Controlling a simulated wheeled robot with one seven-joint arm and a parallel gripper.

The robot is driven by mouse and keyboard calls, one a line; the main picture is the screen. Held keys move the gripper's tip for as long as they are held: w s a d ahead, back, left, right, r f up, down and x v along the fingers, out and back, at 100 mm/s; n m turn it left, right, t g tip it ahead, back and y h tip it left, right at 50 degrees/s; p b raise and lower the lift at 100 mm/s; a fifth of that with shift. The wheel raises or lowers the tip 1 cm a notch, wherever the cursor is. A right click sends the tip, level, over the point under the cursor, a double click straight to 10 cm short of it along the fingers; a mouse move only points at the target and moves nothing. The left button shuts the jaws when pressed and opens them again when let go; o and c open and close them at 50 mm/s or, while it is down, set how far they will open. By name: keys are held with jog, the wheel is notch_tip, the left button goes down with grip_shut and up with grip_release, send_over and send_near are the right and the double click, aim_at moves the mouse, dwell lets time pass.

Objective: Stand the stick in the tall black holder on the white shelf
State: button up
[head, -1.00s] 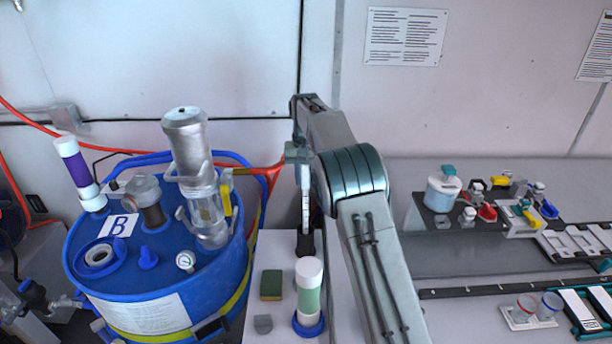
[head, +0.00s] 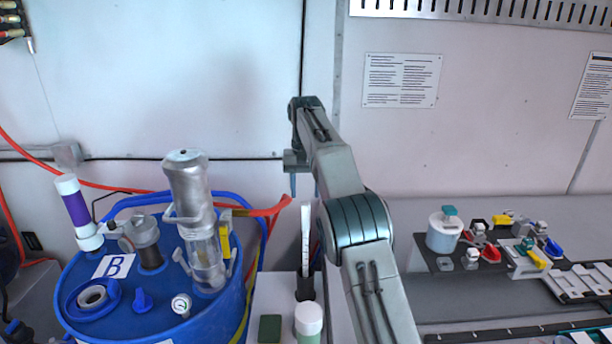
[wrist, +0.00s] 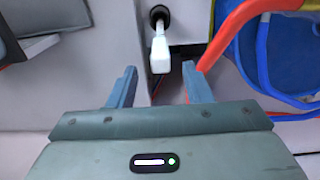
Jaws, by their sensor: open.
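The white stick (head: 306,232) stands upright with its lower end in the tall black holder (head: 305,288) on the white shelf (head: 266,300). In the wrist view, the stick (wrist: 160,52) runs from the black holder (wrist: 159,14) toward me, its near end showing between the fingertips' lines. My gripper (head: 305,187) is open and empty, pointing down just above the stick's top. Its two blue-grey fingers (wrist: 159,72) lie one to each side of the stick's end in the wrist view, apart from it. The stick's foot is hidden inside the holder.
A blue drum (head: 150,318) with a metal cylinder (head: 190,190) stands left of the shelf. A green-and-white bottle (head: 309,320) and a green block (head: 270,328) are at the shelf's front. A red hose (head: 262,211) passes close behind.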

jog(key=shift+w+r, duration=0.1)
jog(key=shift+r, duration=1.75)
jog(key=s+d+r+t, duration=0.1)
jog(key=s+d+r, duration=0.4)
jog(key=s, duration=0.3)
jog(key=s+d+r+t, duration=0.1)
jog(key=s+d+r, duration=0.4)
jog(key=s, duration=0.4)
jog(key=s+d+f+t, duration=0.1)
jog(key=s+d+f, duration=0.1)
jog(key=s+f, duration=0.5)
jog(key=s+d+f+t, duration=0.1)
jog(key=s+f, duration=0.6)
jog(key=s, duration=1.1)
jog(key=shift+d+t, duration=0.3)
jog(key=shift+d, duration=0.45)
